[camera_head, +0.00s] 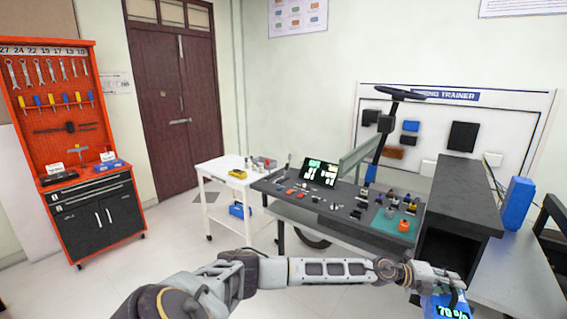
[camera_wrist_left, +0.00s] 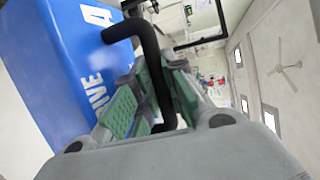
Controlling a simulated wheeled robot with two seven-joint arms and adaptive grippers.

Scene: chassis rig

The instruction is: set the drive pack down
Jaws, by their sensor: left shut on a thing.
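The drive pack (camera_head: 443,307) is a blue box with a lit "70%" display, cut off by the bottom edge of the head view. In the left wrist view its blue side (camera_wrist_left: 60,70) shows white lettering with "DRIVE" and "A". My left gripper (camera_head: 448,279) is above it, and its green-padded fingers (camera_wrist_left: 152,98) are closed on the pack's black handle. The bottom of the pack is out of sight, so I cannot tell whether it touches anything. My right gripper is not in view.
A dark open-fronted housing (camera_head: 463,198) stands just behind the left gripper. A blue block (camera_head: 519,203) stands to its right on a grey table (camera_head: 520,264). A bench (camera_head: 325,215) with small parts lies left of the housing. A white cart (camera_head: 219,178) and a red tool cabinet (camera_head: 99,222) stand farther left.

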